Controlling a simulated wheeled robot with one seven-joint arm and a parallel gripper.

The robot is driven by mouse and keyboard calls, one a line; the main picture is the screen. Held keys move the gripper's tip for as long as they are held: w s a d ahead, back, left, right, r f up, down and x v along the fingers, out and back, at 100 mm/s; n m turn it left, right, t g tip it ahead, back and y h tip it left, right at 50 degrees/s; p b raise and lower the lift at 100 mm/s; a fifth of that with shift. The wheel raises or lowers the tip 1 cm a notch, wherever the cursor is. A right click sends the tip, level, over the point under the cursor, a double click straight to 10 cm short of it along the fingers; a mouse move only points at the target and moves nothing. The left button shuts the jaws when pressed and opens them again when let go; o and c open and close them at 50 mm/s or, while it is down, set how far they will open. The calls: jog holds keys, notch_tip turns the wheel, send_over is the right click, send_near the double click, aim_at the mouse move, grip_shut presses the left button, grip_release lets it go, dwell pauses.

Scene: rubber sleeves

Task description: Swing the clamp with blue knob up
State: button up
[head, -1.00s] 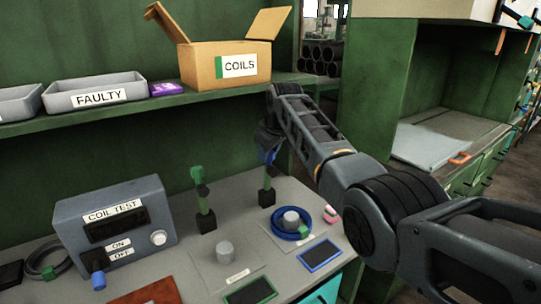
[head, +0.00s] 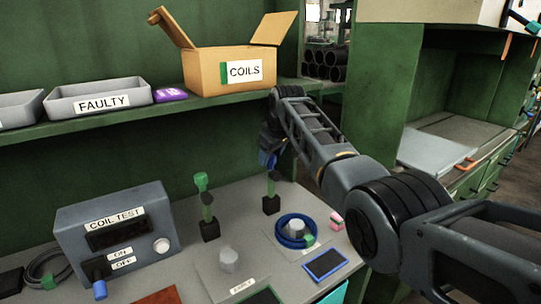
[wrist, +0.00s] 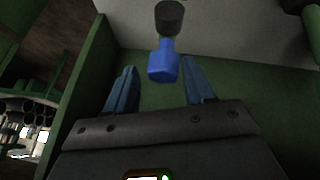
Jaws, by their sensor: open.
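The fingers are open, with a visible gap on each side of the knob. In the head view my gripper (head: 268,158) is at the top of this clamp and hides most of the knob.
A similar clamp with a green knob (head: 205,205) stands upright to the left. A blue coil (head: 295,231) lies around a grey post in front. The coil test box (head: 115,230) is further left. A shelf with a coils box (head: 230,70) and faulty tray (head: 97,98) runs above.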

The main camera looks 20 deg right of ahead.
jog(key=shift+o, duration=0.3)
jog(key=shift+s+a+f, duration=0.1)
jog(key=v, duration=0.7)
jog(key=shift+r+b, duration=0.3)
jog(key=shift+r, duration=0.05)
jog(key=shift+s, duration=0.1)
